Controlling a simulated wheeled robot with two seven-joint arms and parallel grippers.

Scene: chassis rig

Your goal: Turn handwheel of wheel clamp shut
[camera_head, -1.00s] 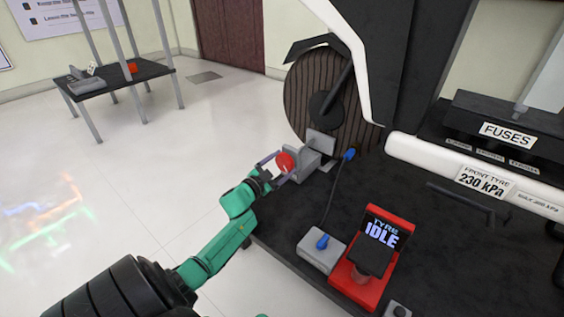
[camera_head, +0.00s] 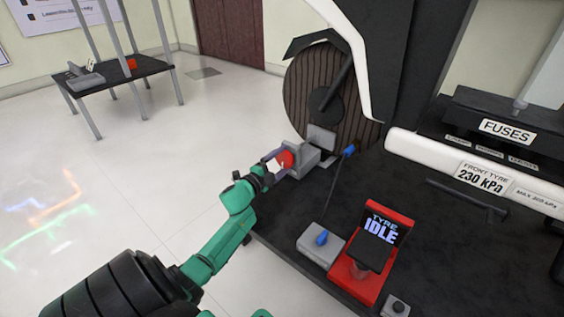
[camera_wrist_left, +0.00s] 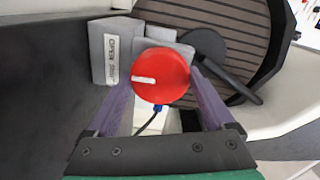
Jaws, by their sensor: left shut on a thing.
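The wheel clamp (camera_head: 308,153) is a grey block on the dark bench beside the large wheel (camera_head: 305,92). Its red round handwheel (camera_head: 286,159) faces my left arm. In the left wrist view the handwheel (camera_wrist_left: 160,77) shows a white mark pointing left, and the clamp body (camera_wrist_left: 112,52) carries an "OPEN SHUT" label. My left gripper (camera_head: 279,160) is shut on the handwheel, one finger on each side of it. In the left wrist view the fingers (camera_wrist_left: 160,100) flank the red disc. My right gripper is not in view.
A red tyre unit (camera_head: 365,258) reading "IDLE" stands on the bench (camera_head: 300,222), next to a grey box with a blue plug (camera_head: 322,238). A blue-ended cable (camera_head: 349,150) rises near the clamp. A white bar (camera_head: 435,166) lies to the right.

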